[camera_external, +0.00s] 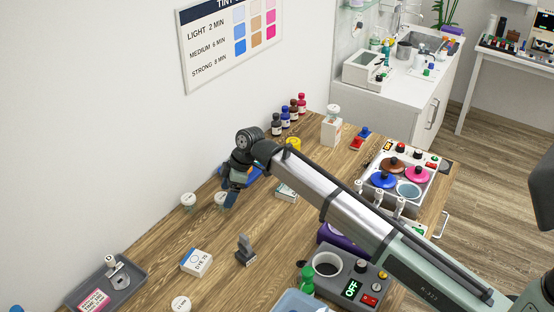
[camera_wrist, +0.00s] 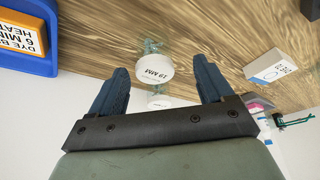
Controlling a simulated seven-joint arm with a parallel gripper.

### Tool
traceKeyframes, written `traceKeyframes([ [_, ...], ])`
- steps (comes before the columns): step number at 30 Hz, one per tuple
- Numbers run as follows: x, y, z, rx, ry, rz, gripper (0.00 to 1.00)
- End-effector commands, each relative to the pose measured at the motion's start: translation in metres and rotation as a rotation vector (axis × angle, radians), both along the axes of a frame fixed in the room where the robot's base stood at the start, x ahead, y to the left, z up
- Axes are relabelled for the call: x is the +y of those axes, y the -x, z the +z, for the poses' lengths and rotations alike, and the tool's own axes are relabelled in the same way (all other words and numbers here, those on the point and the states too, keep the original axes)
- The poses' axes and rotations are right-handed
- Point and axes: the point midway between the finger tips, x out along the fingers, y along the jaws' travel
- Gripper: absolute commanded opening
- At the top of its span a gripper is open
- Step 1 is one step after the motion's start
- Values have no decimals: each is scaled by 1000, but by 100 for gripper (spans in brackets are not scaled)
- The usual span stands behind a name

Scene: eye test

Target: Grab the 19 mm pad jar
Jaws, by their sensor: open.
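In the wrist view, a white round-lidded jar marked 19 MM (camera_wrist: 153,72) stands on the wooden table, beyond and between my open fingers. A second white lid (camera_wrist: 160,102) shows partly behind it, between the fingers and lower in the picture. My gripper (camera_wrist: 160,68) is open and holds nothing. In the external view, my gripper (camera_external: 229,200) points down above the table near the wall. Two small white-lidded jars, one to its left (camera_external: 188,200) and one right beside it (camera_external: 220,198), are close by. I cannot tell which of them is marked 19 MM.
A blue holder with an orange-edged card (camera_wrist: 22,42) and a white box (camera_wrist: 270,66) flank the jars in the wrist view. A DYE box (camera_external: 197,262), a grey stamp-like object (camera_external: 245,250), a grey tray (camera_external: 128,270) and another white lid (camera_external: 181,304) lie nearer the camera.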

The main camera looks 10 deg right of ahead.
Motion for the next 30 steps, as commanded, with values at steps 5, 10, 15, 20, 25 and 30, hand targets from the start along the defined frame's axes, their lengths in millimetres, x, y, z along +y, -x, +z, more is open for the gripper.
traceKeyframes([
  [5,2,-1,-5,0,0,0,80],
  [10,9,-5,-18,0,0,-1,80],
  [15,18,-8,-39,0,0,-1,80],
  [20,22,-8,-50,0,0,-1,80],
  [25,22,-8,-50,-1,0,-1,80],
  [30,22,-8,-50,-1,0,-1,67],
])
